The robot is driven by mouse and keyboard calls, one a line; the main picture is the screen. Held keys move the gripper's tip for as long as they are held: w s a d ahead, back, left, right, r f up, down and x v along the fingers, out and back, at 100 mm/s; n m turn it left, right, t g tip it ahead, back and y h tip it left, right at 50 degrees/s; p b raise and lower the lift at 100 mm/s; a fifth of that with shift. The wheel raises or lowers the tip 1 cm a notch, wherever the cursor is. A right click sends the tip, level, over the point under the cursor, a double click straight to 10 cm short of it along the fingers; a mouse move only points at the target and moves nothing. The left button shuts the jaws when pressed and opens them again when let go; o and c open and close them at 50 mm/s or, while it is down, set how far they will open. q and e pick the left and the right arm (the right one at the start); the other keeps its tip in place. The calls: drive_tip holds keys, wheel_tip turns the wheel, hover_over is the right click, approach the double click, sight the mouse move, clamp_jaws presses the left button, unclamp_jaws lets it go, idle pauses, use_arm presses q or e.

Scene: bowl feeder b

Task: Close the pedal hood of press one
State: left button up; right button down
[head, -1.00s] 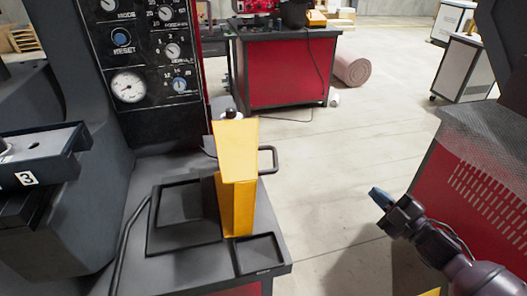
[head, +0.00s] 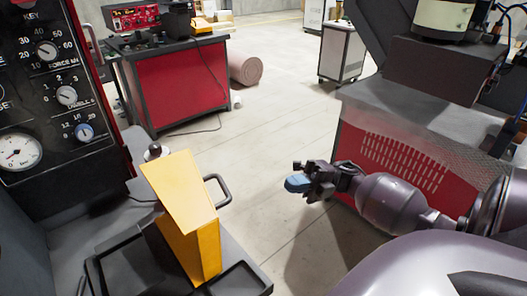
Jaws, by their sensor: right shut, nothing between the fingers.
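The yellow pedal hood (head: 190,225) stands on the dark worktop of the press at the lower left in the head view. Its slanted yellow top plate faces up; I cannot tell its exact angle to the body. A black knob (head: 153,151) shows just behind it, and a dark loop handle (head: 219,189) beside its right side. My right gripper (head: 297,183) has blue fingertips, is shut and empty, and is to the right of the hood, apart from it. My left gripper is out of view.
The press control panel (head: 50,85) with gauge and knobs rises at the left. A red perforated cabinet (head: 390,160) stands at the right, beside my right arm. A red bench (head: 185,85) and a rolled mat (head: 246,69) are further back. Open floor lies between.

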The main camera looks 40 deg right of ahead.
drive_tip(key=x, duration=1.3)
drive_tip(key=shift+w+a+p, duration=0.15)
drive_tip(key=shift+p, duration=0.2)
drive_tip(key=shift+r, duration=0.1)
drive_tip(key=shift+r, duration=0.1)
